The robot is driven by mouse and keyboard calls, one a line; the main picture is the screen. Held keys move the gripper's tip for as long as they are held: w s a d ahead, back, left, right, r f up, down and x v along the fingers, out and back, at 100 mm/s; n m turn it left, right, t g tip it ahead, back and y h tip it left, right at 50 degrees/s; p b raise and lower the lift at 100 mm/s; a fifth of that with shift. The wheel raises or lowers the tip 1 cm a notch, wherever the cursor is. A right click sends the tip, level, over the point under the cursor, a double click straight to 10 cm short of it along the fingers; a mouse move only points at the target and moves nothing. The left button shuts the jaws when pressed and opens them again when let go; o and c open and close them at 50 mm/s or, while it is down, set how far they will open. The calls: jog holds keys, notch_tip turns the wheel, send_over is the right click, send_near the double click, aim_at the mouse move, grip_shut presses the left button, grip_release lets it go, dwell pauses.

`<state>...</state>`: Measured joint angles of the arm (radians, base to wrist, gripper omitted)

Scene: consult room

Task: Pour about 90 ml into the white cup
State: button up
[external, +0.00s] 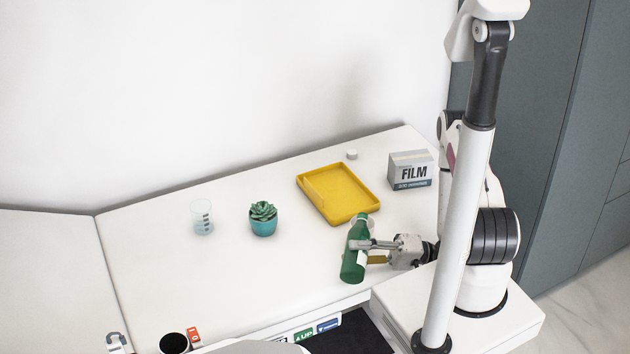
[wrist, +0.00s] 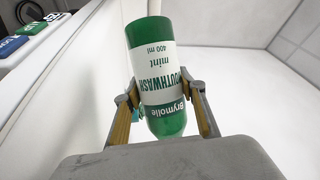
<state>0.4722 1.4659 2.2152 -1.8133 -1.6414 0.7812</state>
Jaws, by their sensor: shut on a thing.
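My gripper (external: 375,250) is shut on a green mouthwash bottle (external: 353,262) near the table's front right. In the wrist view the bottle (wrist: 158,88) sits between the two fingers (wrist: 165,115), its label upside down in the picture. In the external view the bottle leans slightly, its narrower end up. Its mouth is not clear, and I cannot tell whether it touches the table.
A clear graduated beaker (external: 202,218) and a potted succulent (external: 263,220) stand left of the bottle. A yellow tray (external: 338,193), a film box (external: 410,171) and a small white piece (external: 352,154) are behind it. Sign cards (external: 318,329) line the front. The left-hand tabletop is mostly clear.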

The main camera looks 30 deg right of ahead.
jog(key=shift+r+m, duration=0.55)
jog(key=shift+m, duration=0.05)
jog(key=shift+r+m+t, duration=0.4)
jog(key=shift+r+m, duration=0.1)
jog(key=shift+m, duration=0.1)
jog(key=shift+s+a+r, duration=0.1)
jog(key=shift+r, duration=0.05)
dwell(0.3)
jog(key=shift+r+m, duration=0.35)
jog(key=shift+m, duration=0.25)
jog(key=shift+s+a+r+t, duration=0.2)
jog(key=shift+s+t, duration=0.05)
jog(key=shift+t, duration=0.15)
dwell(0.3)
jog(key=shift+r+m, duration=0.15)
jog(key=shift+m, duration=0.25)
dwell(0.6)
jog(key=f+n, duration=0.1)
jog(key=f+n+g, duration=0.1)
jog(key=n, duration=0.1)
jog(key=f+n, duration=0.1)
jog(key=shift+s+a+f+g, duration=0.2)
jog(key=shift+s+f+g, duration=0.1)
jog(key=shift+f, duration=0.1)
jog(key=shift+s+a+f+n, duration=0.1)
jog(key=shift+f+n, duration=0.25)
jog(key=shift+n, duration=0.25)
